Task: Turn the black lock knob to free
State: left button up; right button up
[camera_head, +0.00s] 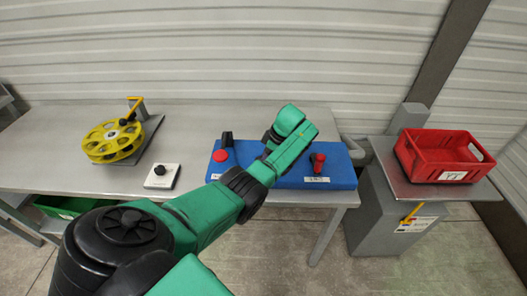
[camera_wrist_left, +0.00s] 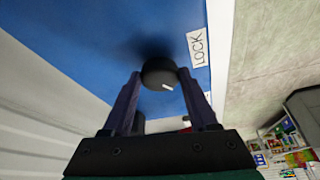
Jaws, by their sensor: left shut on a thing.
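The black lock knob (camera_wrist_left: 156,71) shows in the left wrist view on the blue housing (camera_wrist_left: 88,45). My left gripper (camera_wrist_left: 160,78) is shut on it, with one finger on each side. A short white mark is on the lower right of the knob's face. A white label reading LOCK (camera_wrist_left: 197,48) is to the right of the knob. In the head view the blue housing (camera_head: 339,178) lies on the table. My green left arm reaches over it and hides the knob and my left fingertips there. My right gripper is not in view.
On the housing are a red round button (camera_head: 220,156), a black block (camera_head: 227,139) and a red knob (camera_head: 318,160). A white box (camera_head: 155,183) and a yellow reel (camera_head: 100,141) are to the left. A red crate (camera_head: 408,159) stands on a separate stand at right.

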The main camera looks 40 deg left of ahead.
pick_arm(q)
jog(key=o, duration=1.4)
jog(key=shift+a, duration=0.1)
jog(key=v, duration=1.4)
jog(key=shift+r, duration=0.3)
jog(key=shift+f, duration=0.1)
